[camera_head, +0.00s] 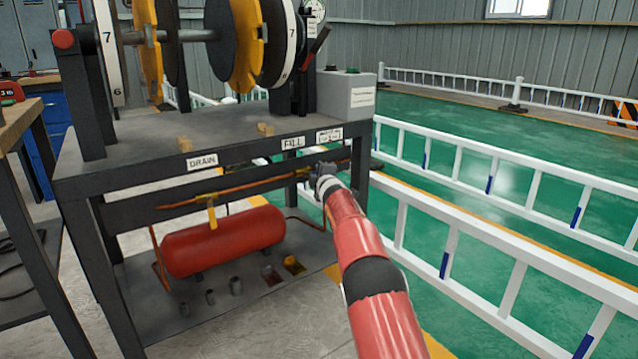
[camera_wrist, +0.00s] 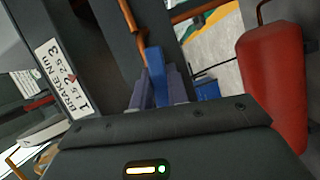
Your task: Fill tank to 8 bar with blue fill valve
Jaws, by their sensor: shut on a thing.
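The red tank (camera_head: 225,242) lies on the lower shelf of the dark bench, and part of it shows at the right of the wrist view (camera_wrist: 275,80). My gripper (camera_head: 324,170) is under the bench top, right of the FILL label (camera_head: 293,143). In the wrist view my gripper (camera_wrist: 158,95) is shut on the blue fill valve handle (camera_wrist: 155,68), which stands between its fingers. The blue handle is hidden by my gripper in the head view. I cannot make out a tank pressure reading.
A yellow drain valve (camera_head: 212,213) sits on the copper pipe above the tank, below the DRAIN label (camera_head: 202,162). A white plate marked BRAKE Nm (camera_wrist: 62,78) is left in the wrist view. White railings (camera_head: 470,235) run close on the right; small sockets stand on the shelf.

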